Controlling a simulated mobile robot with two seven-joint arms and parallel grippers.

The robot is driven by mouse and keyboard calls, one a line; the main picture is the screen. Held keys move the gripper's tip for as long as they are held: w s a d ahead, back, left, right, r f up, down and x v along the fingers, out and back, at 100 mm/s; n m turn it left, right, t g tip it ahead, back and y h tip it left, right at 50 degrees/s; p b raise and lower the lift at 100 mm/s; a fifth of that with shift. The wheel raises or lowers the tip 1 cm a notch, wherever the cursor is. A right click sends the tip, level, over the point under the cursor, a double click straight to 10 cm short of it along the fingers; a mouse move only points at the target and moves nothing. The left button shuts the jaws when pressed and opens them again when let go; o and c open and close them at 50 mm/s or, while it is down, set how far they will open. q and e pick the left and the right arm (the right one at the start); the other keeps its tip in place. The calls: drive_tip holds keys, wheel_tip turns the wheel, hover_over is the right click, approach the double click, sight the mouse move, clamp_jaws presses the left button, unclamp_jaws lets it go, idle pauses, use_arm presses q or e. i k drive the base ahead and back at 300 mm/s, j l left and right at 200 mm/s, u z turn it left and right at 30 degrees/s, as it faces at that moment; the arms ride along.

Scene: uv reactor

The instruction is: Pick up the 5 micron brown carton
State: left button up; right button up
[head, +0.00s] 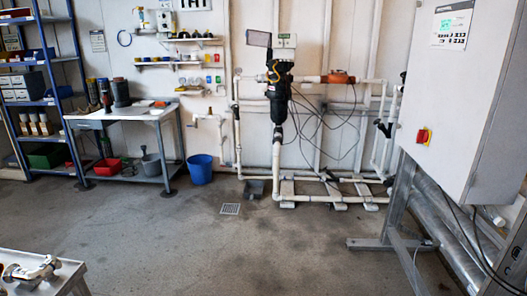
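On a blue shelf rack (62,75) at the far left stand several small brown items with pale fronts (34,127), which look like cartons. Their labels are too small to read, so I cannot tell which one is marked 5 micron. They are far from me, across the room. Neither of my grippers is in view.
A workbench (125,112) stands right of the rack, with a blue bucket (200,168) beside it. White piping (310,198) lines the back wall. A grey cabinet (455,95) on a metal frame stands at right. A surface with metal fittings (35,268) is at lower left. The middle floor is clear.

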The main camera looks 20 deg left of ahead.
sight(35, 127)
drive_tip(key=i+u, duration=0.45)
drive_tip(key=i, duration=0.7)
drive_tip(key=i+u, duration=0.2)
drive_tip(key=i, duration=0.35)
drive_tip(key=i+l+u, duration=0.2)
drive_tip(key=i, duration=0.4)
drive_tip(key=i+u, duration=0.8)
drive_tip(key=i, duration=0.15)
drive_tip(key=i+u, duration=0.8)
drive_tip(key=u, duration=0.2)
drive_tip(key=i+u, duration=0.35)
drive_tip(key=i, duration=0.15)
drive_tip(key=i+u, duration=0.3)
drive_tip(key=i, duration=0.25)
drive_tip(key=i+u, duration=0.1)
drive_tip(key=i, duration=2.3)
drive_tip(key=i+j+z, duration=0.1)
drive_tip(key=i+z, duration=0.15)
drive_tip(key=i, duration=0.95)
